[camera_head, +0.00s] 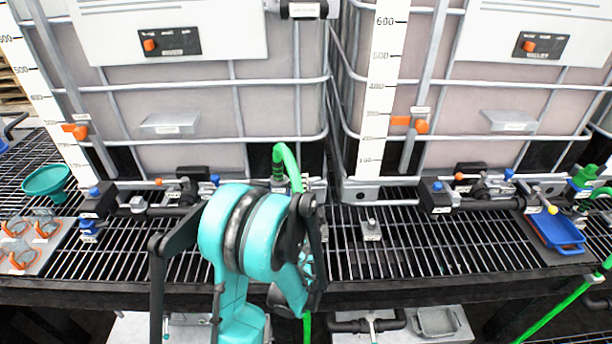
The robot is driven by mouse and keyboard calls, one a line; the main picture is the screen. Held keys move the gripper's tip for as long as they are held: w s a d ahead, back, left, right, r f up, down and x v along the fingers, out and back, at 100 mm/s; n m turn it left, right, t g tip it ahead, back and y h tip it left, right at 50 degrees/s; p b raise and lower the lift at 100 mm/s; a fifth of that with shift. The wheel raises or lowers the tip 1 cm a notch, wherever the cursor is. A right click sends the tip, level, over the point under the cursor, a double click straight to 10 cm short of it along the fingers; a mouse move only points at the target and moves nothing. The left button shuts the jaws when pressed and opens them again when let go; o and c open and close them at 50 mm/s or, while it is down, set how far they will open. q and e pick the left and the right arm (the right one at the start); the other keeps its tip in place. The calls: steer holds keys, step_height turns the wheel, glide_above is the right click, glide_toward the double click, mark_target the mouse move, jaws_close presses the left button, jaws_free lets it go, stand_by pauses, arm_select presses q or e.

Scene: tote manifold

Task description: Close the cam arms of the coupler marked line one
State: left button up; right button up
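A green hose (286,160) arches up at the centre, and its lower part passes behind my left arm. A grey fitting (278,183) sits beside the hose at the back of the grating, partly hidden by my teal wrist. I cannot read a line-one mark or see cam arms there. My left gripper (310,240), with black parts, is beside the teal wrist in front of the hose; its fingertips are not clear, so its opening cannot be told. Another green hose (560,308) at the far right leads to a green and blue fitting (583,180). My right gripper is not in view.
Two caged totes (190,120) (470,130) stand behind the black grating (400,250). Valve pipework (190,190) (485,190) runs along their fronts. The centre-right grating is mostly clear.

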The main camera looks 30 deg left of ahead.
arm_select(q)
steer(key=x, duration=0.6)
steer(key=shift+a+b, duration=0.15)
steer(key=shift+b, duration=0.25)
jaws_close()
